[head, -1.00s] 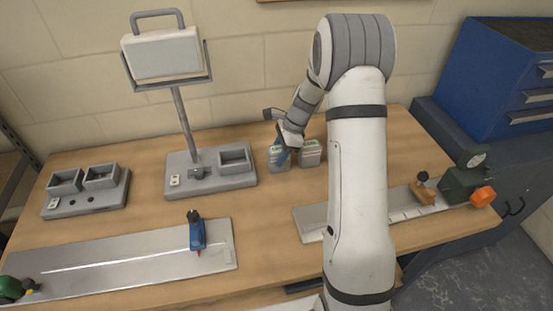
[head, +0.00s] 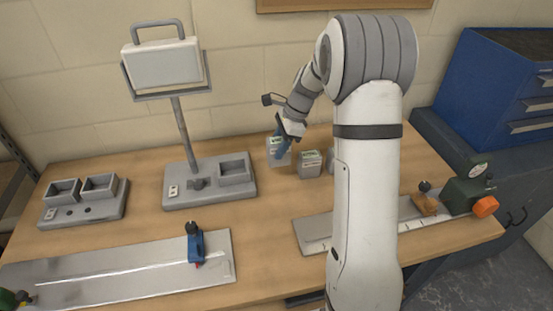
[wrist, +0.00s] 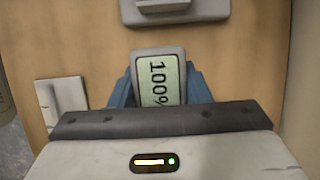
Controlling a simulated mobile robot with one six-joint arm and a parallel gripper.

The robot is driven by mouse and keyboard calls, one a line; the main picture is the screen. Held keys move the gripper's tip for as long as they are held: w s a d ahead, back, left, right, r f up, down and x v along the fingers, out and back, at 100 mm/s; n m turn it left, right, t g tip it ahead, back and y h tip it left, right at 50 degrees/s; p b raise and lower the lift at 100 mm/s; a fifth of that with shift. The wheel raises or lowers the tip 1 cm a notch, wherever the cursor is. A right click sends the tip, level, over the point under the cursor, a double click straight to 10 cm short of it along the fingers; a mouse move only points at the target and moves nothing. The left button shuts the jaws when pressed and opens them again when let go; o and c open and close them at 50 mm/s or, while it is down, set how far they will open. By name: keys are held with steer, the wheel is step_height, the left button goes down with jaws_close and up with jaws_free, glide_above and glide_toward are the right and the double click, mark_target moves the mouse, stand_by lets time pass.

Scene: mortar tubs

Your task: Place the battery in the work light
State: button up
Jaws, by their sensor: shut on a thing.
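The work light (head: 165,60) stands at the back left of the bench, its lamp on a post above a grey base. The base (head: 208,196) has a square open socket (head: 235,170) on its right, with no battery seen in it. My gripper (head: 283,148) is shut on a grey battery (head: 277,158), held upright above the bench to the right of the base. In the wrist view this battery (wrist: 158,85) shows a 100% display between the blue fingers of my gripper (wrist: 158,92).
A second battery (head: 310,164) stands just right of the held one, and another grey thing is partly hidden behind my arm. A grey two-bay unit (head: 85,210) sits at the left. Metal rails (head: 130,268) lie at the front.

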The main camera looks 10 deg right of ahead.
step_height(320, 180, up, 2)
steer(key=shift+r, duration=0.2)
steer(key=shift+s+a+f+n+g, duration=0.1)
steer(key=shift+s+f+n+g, duration=0.25)
steer(key=shift+n, duration=0.45)
steer(key=s+f+n+g+h, duration=0.1)
steer(key=f+n, duration=0.1)
steer(key=n, duration=0.3)
steer(key=s+f+n+g+h, duration=0.1)
steer(key=f+n+h, duration=0.1)
steer(key=n, duration=0.4)
steer(key=s+f+n+g+h, duration=0.1)
steer(key=f+n+g, duration=0.1)
steer(key=n, duration=0.3)
steer(key=shift+s+f+h, duration=0.3)
steer(key=shift+s+f, duration=0.1)
steer(key=shift+s, duration=0.1)
